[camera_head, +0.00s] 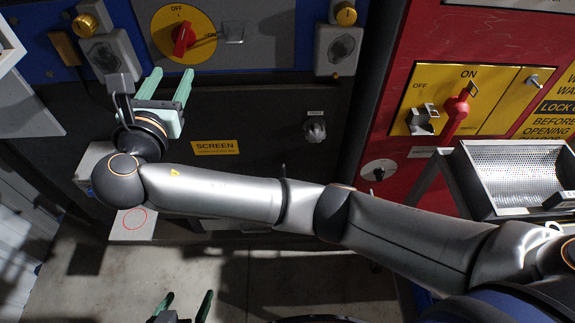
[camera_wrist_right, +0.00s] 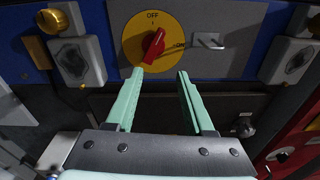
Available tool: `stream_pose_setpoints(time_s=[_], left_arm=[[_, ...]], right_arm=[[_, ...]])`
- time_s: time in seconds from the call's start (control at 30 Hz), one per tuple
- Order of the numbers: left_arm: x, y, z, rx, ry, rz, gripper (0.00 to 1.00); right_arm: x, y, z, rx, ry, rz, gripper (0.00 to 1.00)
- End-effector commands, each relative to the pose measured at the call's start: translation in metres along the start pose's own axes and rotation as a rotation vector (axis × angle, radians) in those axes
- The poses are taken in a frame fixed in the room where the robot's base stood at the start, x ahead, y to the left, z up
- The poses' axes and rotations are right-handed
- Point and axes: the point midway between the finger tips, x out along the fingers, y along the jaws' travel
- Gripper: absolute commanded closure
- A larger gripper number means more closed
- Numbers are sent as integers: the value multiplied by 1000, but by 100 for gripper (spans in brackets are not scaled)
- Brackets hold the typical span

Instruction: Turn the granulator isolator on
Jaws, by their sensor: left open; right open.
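A red rotary knob (camera_head: 183,40) sits on a round yellow isolator plate (camera_head: 203,48) on a grey panel, with OFF at the top and ON at the right. The knob (camera_wrist_right: 153,46) points up, tilted slightly right, nearer OFF than ON. I cannot read which machine it belongs to. My right gripper (camera_head: 170,75) is open and empty below the plate; in the wrist view its fingertips (camera_wrist_right: 160,72) are apart, just below the knob and not around it. My left gripper (camera_head: 188,298) is open and empty at the bottom edge.
On the red cabinet at right, a second red handle (camera_head: 456,115) on a yellow plate (camera_head: 490,92) points up towards ON. A hasp (camera_wrist_right: 208,41) stands beside the round plate. Grey boxes with yellow knobs flank it. A perforated tray (camera_head: 522,172) stands at right.

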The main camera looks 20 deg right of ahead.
Motion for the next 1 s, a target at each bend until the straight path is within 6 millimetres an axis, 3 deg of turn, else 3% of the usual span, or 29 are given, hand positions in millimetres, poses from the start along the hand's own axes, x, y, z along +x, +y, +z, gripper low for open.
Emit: stream_pose_setpoints(time_s=[0.5, 0.77, 1.0], left_arm=[[3, 0, 3, 0, 0, 0, 0], [2, 0, 2, 0, 0, 0, 0], [-7, 1, -7, 0, 0, 0, 0]], right_arm=[[51, -79, -49, 605, 290, -191, 47], [64, -117, -72, 864, 372, -307, 47], [63, -137, -112, 1025, 453, -361, 47]])
